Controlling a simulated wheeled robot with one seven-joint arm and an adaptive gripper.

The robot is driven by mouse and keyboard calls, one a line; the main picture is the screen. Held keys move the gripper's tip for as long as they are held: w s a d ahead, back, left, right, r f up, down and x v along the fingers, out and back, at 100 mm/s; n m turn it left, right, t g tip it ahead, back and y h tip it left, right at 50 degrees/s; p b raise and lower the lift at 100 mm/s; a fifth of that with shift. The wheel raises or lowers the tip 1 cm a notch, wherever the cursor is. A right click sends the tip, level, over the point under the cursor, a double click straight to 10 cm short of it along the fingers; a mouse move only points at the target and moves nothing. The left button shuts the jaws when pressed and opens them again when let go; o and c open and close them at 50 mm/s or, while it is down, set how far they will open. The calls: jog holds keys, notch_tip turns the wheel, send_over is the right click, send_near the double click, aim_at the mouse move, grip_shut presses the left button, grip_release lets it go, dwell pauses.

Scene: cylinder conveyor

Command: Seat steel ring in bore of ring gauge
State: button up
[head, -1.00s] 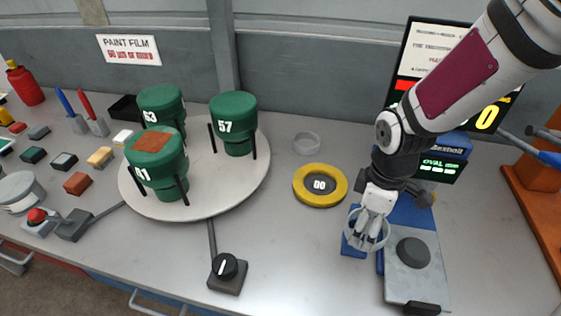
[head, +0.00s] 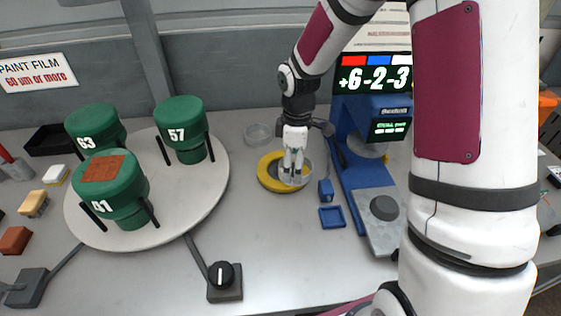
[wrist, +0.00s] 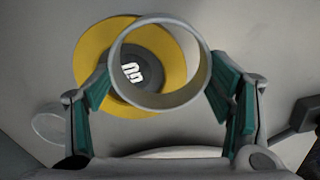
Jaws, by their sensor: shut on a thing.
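The steel ring (head: 306,178) is a thin pale hoop, held level between the fingers of my gripper (head: 294,172). In the wrist view, the ring (wrist: 165,101) lies between the two teal-padded fingers of my gripper (wrist: 160,92). The ring gauge is a yellow disc (head: 266,182) with a dark marked centre; it lies flat on the bench. The wrist view shows the yellow rim (wrist: 90,60) behind the ring. The ring overlaps the gauge but sits off its centre, toward the right. Its height over the gauge is hard to judge.
Another pale ring (head: 258,132) lies on the bench behind the gauge. A blue measuring stand (head: 350,175) and a small blue tray (head: 332,217) are to the right. A round turntable (head: 200,210) carries green pots on the left. A black knob (head: 221,274) is in front.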

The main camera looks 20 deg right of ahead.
aim_at(282, 161)
jog(key=w, duration=0.1)
jog(key=w+a, duration=0.1)
jog(key=w, duration=0.3)
jog(key=shift+w+a+f, duration=0.2)
jog(key=shift+a+f, duration=0.1)
jog(key=shift+f, duration=1.7)
jog(key=shift+f, duration=0.2)
jog(key=o, duration=1.4)
